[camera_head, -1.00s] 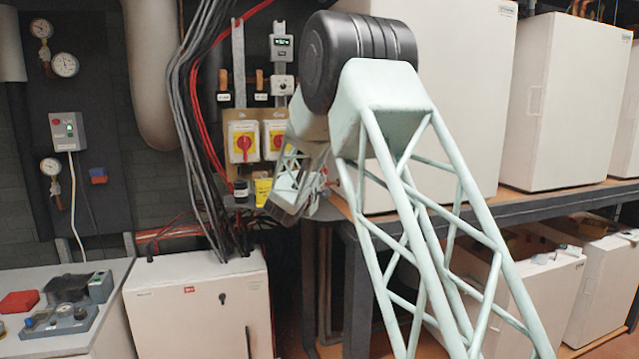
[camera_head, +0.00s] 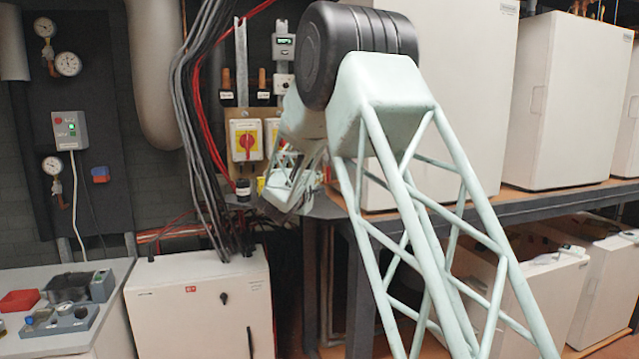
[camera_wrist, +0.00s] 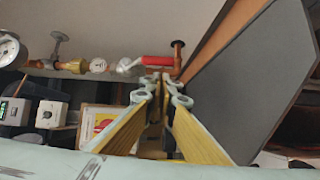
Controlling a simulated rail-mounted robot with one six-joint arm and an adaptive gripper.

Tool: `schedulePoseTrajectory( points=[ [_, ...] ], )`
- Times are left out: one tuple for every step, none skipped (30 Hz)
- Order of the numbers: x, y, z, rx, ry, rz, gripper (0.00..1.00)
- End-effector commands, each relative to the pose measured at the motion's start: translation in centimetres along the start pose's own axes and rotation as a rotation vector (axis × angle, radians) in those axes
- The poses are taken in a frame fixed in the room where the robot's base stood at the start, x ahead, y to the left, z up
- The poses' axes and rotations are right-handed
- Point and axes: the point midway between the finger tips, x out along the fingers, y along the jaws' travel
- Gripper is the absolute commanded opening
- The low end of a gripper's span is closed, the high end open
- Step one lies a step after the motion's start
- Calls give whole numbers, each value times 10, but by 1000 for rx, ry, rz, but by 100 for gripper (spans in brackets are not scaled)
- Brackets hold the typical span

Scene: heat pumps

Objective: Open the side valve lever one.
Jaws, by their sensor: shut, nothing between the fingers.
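A valve with a red lever (camera_wrist: 150,61) shows in the wrist view at upper centre. The lever lies roughly level across the picture, between a whitish fitting at its left and a copper-coloured pipe end (camera_wrist: 178,50) at its right. I cannot tell whether its number is one. My gripper (camera_wrist: 160,80) is shut and empty, with its fingertips just below the red lever in the picture. Whether they touch it I cannot tell. In the head view my gripper (camera_head: 277,203) is small and partly hidden behind my arm, and the red lever is not visible there.
A grey panel edged in copper-brown (camera_wrist: 245,80) stands close right of the fingers. A round gauge (camera_wrist: 9,49) and brass fittings (camera_wrist: 80,66) lie left. Switch boxes with red knobs (camera_head: 246,141) and hanging cables (camera_head: 190,100) are near my gripper, beside the dark bench (camera_head: 480,217).

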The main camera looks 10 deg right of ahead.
Motion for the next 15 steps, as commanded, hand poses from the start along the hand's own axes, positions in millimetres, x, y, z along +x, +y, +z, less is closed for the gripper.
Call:
schedulePoseTrajectory(
  points=[
    [-2, -1, -2, 0, 1, 1, 0],
    [-3, -2, -2, 0, 0, 1, 0],
    [-4, -2, -3, 1, 0, 0, 0],
    [-5, -2, -4, 1, 0, 0, 0],
    [-6, -2, -4, 1, 0, 0, 0],
    [-9, -2, -5, 1, 0, -1, 0],
    [-13, -1, -5, 0, 0, -1, 0],
    [-17, 0, -5, 0, -1, 0, 0],
    [-21, 0, -5, -1, -1, 0, 0],
    [-25, 0, -4, -1, -1, 0, 0],
    [-29, 0, -5, 0, 0, 0, 0],
    [-34, 0, -5, 0, 0, 0, 0],
    [-38, 0, -5, 0, 1, 0, 0],
    [-42, -1, -5, 0, 1, 0, 0],
    [-48, -1, -5, 0, 1, 0, 0]
  ],
)
